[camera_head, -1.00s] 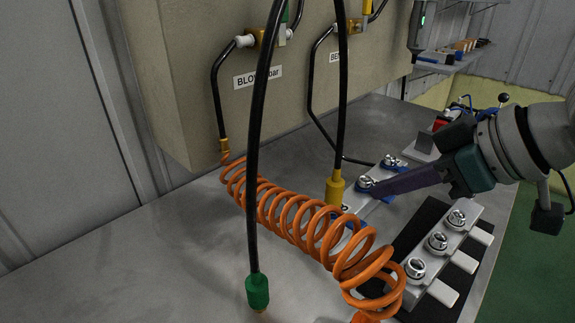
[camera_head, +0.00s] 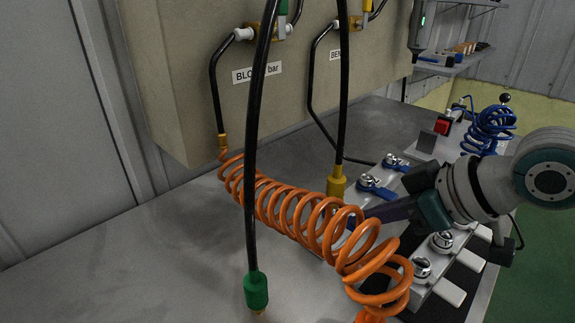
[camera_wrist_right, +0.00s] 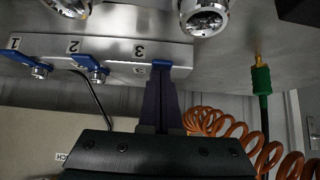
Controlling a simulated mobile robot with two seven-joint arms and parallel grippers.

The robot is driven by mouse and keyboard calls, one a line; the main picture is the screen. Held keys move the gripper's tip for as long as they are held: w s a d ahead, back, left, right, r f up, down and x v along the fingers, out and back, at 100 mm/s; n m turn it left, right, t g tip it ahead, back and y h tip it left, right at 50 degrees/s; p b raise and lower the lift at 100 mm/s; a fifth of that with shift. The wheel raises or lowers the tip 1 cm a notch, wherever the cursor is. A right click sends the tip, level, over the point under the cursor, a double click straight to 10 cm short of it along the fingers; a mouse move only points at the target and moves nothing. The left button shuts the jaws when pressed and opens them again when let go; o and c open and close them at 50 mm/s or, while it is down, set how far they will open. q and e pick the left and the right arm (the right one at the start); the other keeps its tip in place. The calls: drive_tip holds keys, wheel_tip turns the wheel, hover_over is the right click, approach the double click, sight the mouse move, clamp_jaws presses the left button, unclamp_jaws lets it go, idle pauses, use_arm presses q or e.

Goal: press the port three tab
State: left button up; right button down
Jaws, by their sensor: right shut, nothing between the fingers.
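The grey port block (camera_wrist_right: 115,52) crosses the right wrist view, with ports marked 1, 2 and 3 and blue tabs. The port three tab (camera_wrist_right: 174,65) is at the tips of my right gripper's (camera_wrist_right: 160,82) dark purple fingers. The fingers are shut with nothing between them; they overlap the tab in the picture, and I cannot tell whether they touch it. The port two tab (camera_wrist_right: 88,66) is to the left, and the port one tab (camera_wrist_right: 22,57) farther left. In the head view the orange coil hides the fingertips of my right gripper. My left gripper is out of view.
The orange coiled hose (camera_head: 300,215) lies in front of the port block. Two black hoses hang down, one with a green end (camera_head: 256,291), one with a yellow end (camera_head: 336,183). A second block with silver fittings (camera_head: 441,242) stands near my right arm.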

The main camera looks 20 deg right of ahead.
drive_tip(key=shift+s+d+f, duration=0.15)
drive_tip(key=shift+f, duration=0.65)
drive_tip(key=shift+r+p, duration=0.35)
drive_tip(key=shift+r, duration=0.1)
drive_tip(key=s+d+r+p, duration=0.1)
drive_tip(key=s+r+p, duration=0.1)
drive_tip(key=r, duration=0.4)
drive_tip(key=s+d+r+p, duration=0.1)
drive_tip(key=s+r+p, duration=0.2)
drive_tip(key=r+p, duration=0.2)
drive_tip(key=shift+s+d+r, duration=0.25)
drive_tip(key=shift+r, duration=0.1)
